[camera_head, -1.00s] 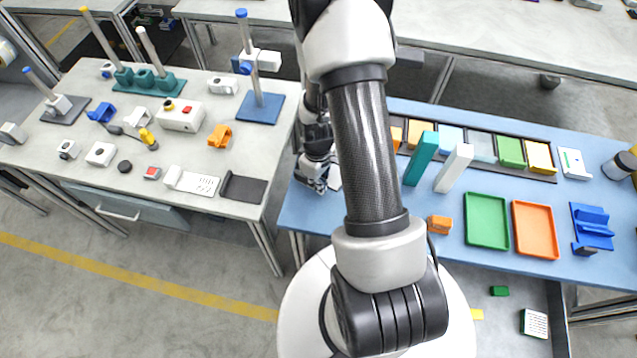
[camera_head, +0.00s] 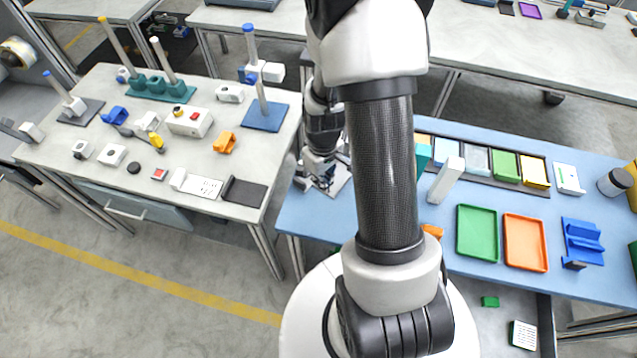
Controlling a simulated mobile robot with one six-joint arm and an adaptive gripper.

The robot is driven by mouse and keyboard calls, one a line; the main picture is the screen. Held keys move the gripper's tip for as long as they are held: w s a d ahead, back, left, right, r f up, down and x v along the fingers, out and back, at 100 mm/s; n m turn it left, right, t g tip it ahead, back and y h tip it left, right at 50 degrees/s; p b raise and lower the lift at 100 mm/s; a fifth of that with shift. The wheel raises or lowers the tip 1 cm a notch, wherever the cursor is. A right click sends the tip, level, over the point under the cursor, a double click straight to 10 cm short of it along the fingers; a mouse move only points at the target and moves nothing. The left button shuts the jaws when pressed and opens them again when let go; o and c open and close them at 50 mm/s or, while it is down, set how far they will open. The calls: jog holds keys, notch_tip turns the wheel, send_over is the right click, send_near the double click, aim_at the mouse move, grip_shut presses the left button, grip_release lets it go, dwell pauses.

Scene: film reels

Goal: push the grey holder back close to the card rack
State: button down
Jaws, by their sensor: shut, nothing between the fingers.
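The card rack (camera_head: 508,186) is a long dark strip at the back of the blue table, with several coloured cards in it. Its left end is hidden behind my arm. A light grey piece (camera_head: 341,180), which may be the grey holder, lies at the left end of the table. It is mostly hidden by my gripper and arm, so its shape and its gap to the rack cannot be told. My gripper (camera_head: 322,184) is shut and empty, low over the table's left end, beside this piece. Whether they touch is unclear.
A teal block (camera_head: 422,157) and a white block (camera_head: 446,180) stand upright in front of the rack. A green tray (camera_head: 477,232), an orange tray (camera_head: 525,243) and a blue stand (camera_head: 582,243) lie to the right. A cluttered grey table (camera_head: 225,185) stands to the left.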

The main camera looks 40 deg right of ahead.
aim_at(308, 191)
notch_tip(308, 191, down, 10)
jog(key=b, duration=0.3)
jog(key=shift+f, duration=0.15)
jog(key=w, duration=0.2)
jog(key=shift+w+a+r, duration=0.15)
jog(key=shift+w+r, duration=0.15)
jog(key=shift+w, duration=0.1)
jog(key=shift+w+a+b, duration=0.1)
jog(key=shift+w+b, duration=0.2)
jog(key=shift+w, duration=0.3)
jog(key=shift+r, duration=0.1)
jog(key=shift+w+a, duration=0.15)
jog(key=shift+w, duration=1)
jog(key=shift+r, duration=0.1)
